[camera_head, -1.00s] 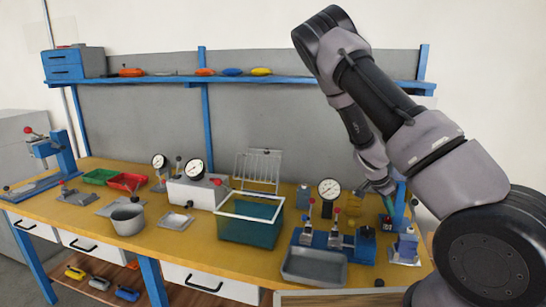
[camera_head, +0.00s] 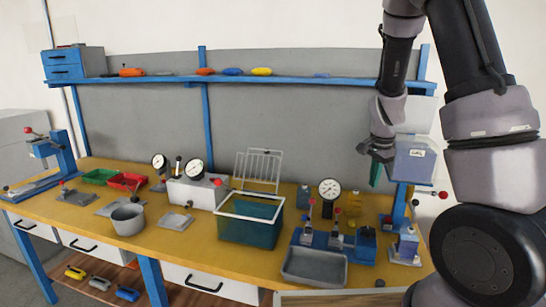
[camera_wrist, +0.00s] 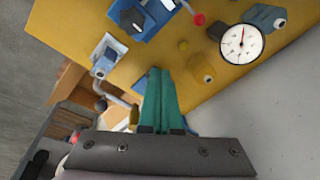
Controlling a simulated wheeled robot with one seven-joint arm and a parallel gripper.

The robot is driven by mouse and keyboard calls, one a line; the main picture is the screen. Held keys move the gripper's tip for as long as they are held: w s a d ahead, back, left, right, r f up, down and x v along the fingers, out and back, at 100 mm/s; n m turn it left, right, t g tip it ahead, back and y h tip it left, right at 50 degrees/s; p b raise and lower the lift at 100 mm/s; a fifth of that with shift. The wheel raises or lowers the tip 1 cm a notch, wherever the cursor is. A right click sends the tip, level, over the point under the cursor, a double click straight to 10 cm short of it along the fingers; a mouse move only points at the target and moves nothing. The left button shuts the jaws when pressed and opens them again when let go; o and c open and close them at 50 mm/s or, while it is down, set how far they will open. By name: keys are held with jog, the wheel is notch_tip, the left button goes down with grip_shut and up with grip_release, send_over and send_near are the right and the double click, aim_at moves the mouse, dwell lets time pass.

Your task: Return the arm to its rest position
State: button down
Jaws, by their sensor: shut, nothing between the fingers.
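My gripper (camera_head: 375,174) hangs at the right of the head view, above the right end of the workbench, pointing down. Its teal fingers are together with nothing between them. In the wrist view the shut fingers (camera_wrist: 160,98) point toward the yellow bench top. They are apart from the bench and the devices below. My arm is raised, with its upper links running out of the top of the head view.
A dial gauge (camera_head: 330,189), a blue fixture (camera_head: 335,240) and a grey tray (camera_head: 314,267) are below. A blue shelf (camera_head: 300,79) runs behind. Open air lies left above the bench.

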jog(key=s+a+r+n+t+y, duration=0.15)
jog(key=s+r, duration=0.25)
jog(key=r, duration=0.4)
jog(key=s+a+r+n+t+y, duration=0.1)
jog(key=s+a+r+n, duration=0.25)
jog(key=r, duration=0.55)
jog(key=s+a+r+n+t, duration=0.1)
jog(key=s+r+n, duration=0.3)
jog(key=s+r, duration=0.5)
jog(key=s+t, duration=0.1)
jog(key=s, duration=0.3)
jog(key=shift+s+a+r, duration=0.2)
jog(key=shift+s+r, duration=0.1)
jog(key=shift+r, duration=0.1)
